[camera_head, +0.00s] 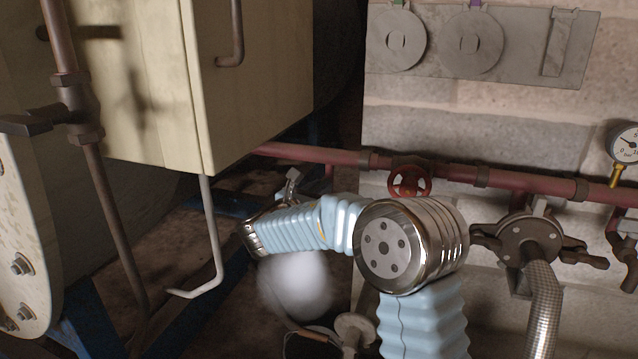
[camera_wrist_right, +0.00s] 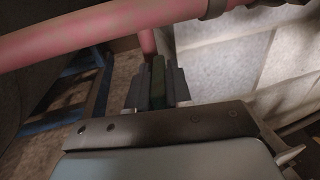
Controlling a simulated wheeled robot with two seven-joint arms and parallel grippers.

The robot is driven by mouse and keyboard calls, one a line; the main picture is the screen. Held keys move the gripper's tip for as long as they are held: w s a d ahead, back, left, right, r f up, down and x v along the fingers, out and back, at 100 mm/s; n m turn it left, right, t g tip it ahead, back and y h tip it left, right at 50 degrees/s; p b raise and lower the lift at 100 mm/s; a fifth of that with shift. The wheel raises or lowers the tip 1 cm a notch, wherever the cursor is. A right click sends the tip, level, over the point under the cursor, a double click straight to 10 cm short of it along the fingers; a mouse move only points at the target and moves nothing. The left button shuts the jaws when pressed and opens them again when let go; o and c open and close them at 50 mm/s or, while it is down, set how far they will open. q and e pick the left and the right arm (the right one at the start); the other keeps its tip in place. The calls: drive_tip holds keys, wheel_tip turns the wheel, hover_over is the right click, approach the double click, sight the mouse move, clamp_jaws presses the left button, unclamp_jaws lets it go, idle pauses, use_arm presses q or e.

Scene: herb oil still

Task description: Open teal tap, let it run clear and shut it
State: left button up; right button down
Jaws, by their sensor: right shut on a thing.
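My right gripper (camera_head: 291,184) is at the end of the pale blue sleeved arm, below the red pipe, small and partly hidden by its own wrist in the head view. In the right wrist view its fingers (camera_wrist_right: 157,85) are shut on a dark green-teal piece (camera_wrist_right: 158,75), which I take to be the teal tap's handle. The tap's body is hidden, and I cannot tell how far it is turned. A blurred white puff (camera_head: 295,286), like steam, hangs below the gripper in the head view. My left gripper is not in view.
The red pipe (camera_head: 330,157) runs along the wall close above the gripper, with a red handwheel (camera_head: 409,181). A cream cabinet (camera_head: 150,95) with a bent rod (camera_head: 212,240) stands at left. A flange with a braided hose (camera_head: 541,300) is at right.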

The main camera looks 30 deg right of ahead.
drive_tip(key=m+g+p, duration=0.1)
drive_tip(key=g+p, duration=0.1)
drive_tip(key=m+g+h+p, duration=0.1)
drive_tip(key=g+p, duration=0.1)
drive_tip(key=shift+w+a+r+m+h, duration=0.2)
drive_tip(key=shift+r+m+h, duration=0.1)
drive_tip(key=shift+r+m, duration=0.1)
drive_tip(key=m+g+p, duration=0.2)
drive_tip(key=g+p, duration=0.2)
drive_tip(key=m+g+p, duration=0.3)
drive_tip(key=g+p, duration=0.1)
drive_tip(key=shift+w+d+f+g+p, duration=0.1)
drive_tip(key=shift+w+g+p, duration=0.05)
drive_tip(key=shift+g+p, duration=0.2)
drive_tip(key=shift+f+m+g+p, duration=0.25)
drive_tip(key=shift+m+g+p, duration=0.15)
drive_tip(key=shift+m+g, duration=0.45)
drive_tip(key=shift+m+g+y+p, duration=0.35)
drive_tip(key=shift+m+g+y, duration=0.2)
drive_tip(key=shift+g, duration=0.35)
drive_tip(key=shift+d+f+m+g+y, duration=0.1)
drive_tip(key=shift+m+g+y, duration=0.15)
drive_tip(key=shift+m+g, duration=0.35)
drive_tip(key=c, duration=1.1)
unclamp_jaws()
